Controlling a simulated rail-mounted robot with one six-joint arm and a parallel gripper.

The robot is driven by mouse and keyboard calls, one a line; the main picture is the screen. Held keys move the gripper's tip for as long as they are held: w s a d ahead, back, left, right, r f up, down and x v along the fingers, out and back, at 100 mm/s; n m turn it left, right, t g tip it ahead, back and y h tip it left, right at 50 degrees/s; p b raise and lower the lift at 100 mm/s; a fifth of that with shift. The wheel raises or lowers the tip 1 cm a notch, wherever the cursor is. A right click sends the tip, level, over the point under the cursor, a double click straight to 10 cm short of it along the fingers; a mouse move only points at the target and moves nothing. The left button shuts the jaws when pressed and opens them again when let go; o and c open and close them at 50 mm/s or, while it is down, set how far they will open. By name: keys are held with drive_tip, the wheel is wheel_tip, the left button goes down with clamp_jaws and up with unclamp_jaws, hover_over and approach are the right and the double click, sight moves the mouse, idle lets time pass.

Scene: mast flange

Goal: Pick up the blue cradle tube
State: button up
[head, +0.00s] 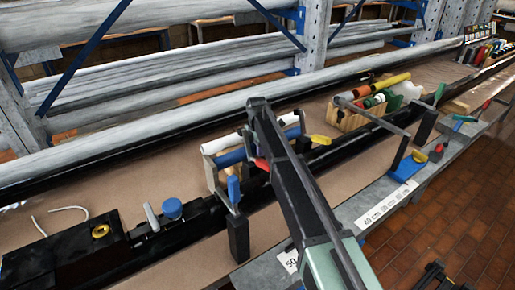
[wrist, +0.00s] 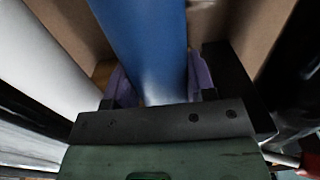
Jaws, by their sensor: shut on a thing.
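The blue cradle tube (head: 231,158) lies beside a white tube (head: 221,144) at a wooden cradle (head: 211,176) in the head view, partly hidden behind my arm. In the wrist view the blue tube (wrist: 145,35) runs between the purple finger pads of my gripper (wrist: 153,88), which is shut on it. The white tube (wrist: 38,65) lies to its left there, apart from it.
A wooden crate (head: 345,117) of bottles and tubes stands to the right. A black box (head: 62,255) and blue-capped jar (head: 172,209) are at left. Brown bench surface (head: 125,190) is clear.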

wheel_tip(320, 180, up, 20)
drive_tip(key=p, duration=1.9)
drive_tip(key=shift+p, duration=0.4)
